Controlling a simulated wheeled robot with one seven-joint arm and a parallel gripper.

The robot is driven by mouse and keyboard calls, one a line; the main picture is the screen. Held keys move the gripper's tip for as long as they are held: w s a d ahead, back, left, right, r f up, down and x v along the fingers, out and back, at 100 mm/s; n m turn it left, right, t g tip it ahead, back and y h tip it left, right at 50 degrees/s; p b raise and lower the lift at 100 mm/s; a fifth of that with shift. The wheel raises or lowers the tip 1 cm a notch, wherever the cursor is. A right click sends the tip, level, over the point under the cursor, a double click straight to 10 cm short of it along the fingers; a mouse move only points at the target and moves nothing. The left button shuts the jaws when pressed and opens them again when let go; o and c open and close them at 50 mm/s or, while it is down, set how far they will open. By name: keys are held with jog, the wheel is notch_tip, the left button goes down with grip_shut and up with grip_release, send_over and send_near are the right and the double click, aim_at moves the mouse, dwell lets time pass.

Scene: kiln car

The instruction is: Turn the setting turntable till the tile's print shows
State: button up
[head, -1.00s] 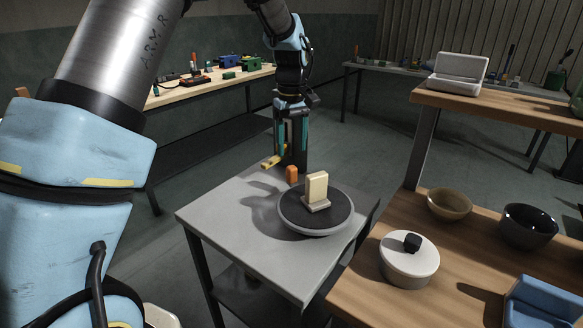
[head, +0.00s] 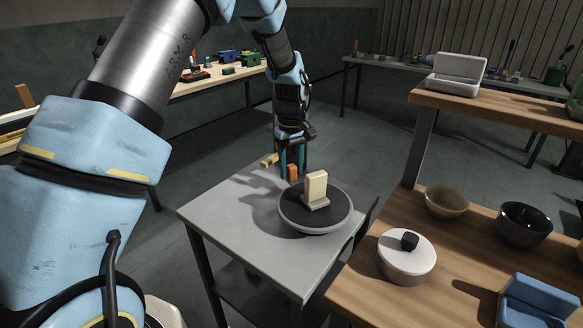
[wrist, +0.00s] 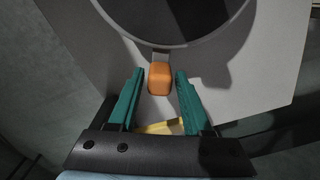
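The setting turntable (head: 290,213) is a round dark disc with a grey rim on the grey table; its disc also shows at the top of the wrist view (wrist: 183,18). An orange knob (head: 292,173) sits at the turntable's far edge, and in the wrist view the knob (wrist: 160,78) joins the rim by a short grey arm. My gripper (head: 292,168) has its teal fingers pointing down at the knob. In the wrist view my gripper (wrist: 157,85) is open, one finger each side of the knob, with gaps.
A yellow piece (head: 269,160) lies at the grey table's (head: 225,232) far edge. A wooden bench at right holds a lidded white pot (head: 407,258), two bowls (head: 447,202) and a blue box (head: 540,302). The table's left part is clear.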

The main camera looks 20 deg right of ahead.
grip_shut()
dwell(1.1)
